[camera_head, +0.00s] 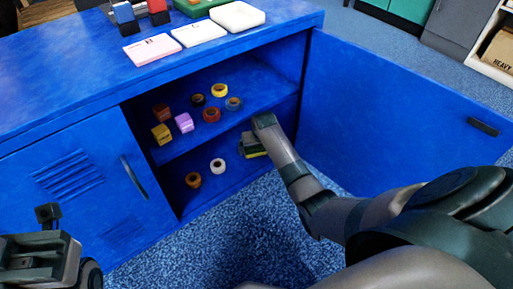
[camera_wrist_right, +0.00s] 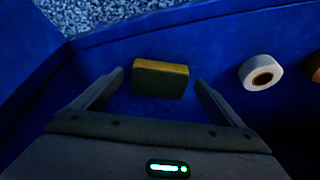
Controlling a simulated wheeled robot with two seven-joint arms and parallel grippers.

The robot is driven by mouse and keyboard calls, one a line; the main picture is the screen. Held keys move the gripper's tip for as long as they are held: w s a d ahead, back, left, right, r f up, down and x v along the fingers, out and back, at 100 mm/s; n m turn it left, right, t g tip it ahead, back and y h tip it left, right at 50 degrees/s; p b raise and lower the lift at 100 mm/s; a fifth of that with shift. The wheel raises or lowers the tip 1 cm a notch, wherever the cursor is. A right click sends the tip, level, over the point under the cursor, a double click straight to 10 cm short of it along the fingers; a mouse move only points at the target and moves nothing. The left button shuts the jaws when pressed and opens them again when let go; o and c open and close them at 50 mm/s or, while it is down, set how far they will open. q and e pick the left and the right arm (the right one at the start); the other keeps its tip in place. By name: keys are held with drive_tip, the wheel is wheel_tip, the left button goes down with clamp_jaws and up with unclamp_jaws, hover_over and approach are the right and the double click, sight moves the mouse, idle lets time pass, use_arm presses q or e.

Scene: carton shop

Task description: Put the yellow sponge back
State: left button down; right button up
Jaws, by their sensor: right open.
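The yellow sponge (camera_wrist_right: 160,79), a block with a yellow edge and a darker face, lies on the lower shelf of the blue cabinet. In the head view a yellow edge of the sponge (camera_head: 255,154) shows beside my right gripper (camera_head: 249,143), which reaches inside the cabinet. In the wrist view my right gripper (camera_wrist_right: 158,78) is open, with its fingertips on either side of the sponge and a gap at each side. Whether it touches the sponge cannot be told. My left gripper (camera_head: 45,245) is at the lower left, away from the cabinet; its jaws are unclear.
A white tape roll (camera_head: 217,165) and a brown roll (camera_head: 193,180) sit on the lower shelf. The upper shelf (camera_head: 255,88) holds several rolls and small blocks. The right door (camera_head: 400,110) stands open; the left door (camera_head: 85,175) is shut.

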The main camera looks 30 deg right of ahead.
drive_tip(key=p+v, duration=0.2)
drive_tip(key=v, duration=0.3)
drive_tip(key=shift+s+r+p, duration=0.1)
drive_tip(key=shift+r+p, duration=0.2)
drive_tip(key=shift+p, duration=0.1)
drive_tip(key=shift+a, duration=0.1)
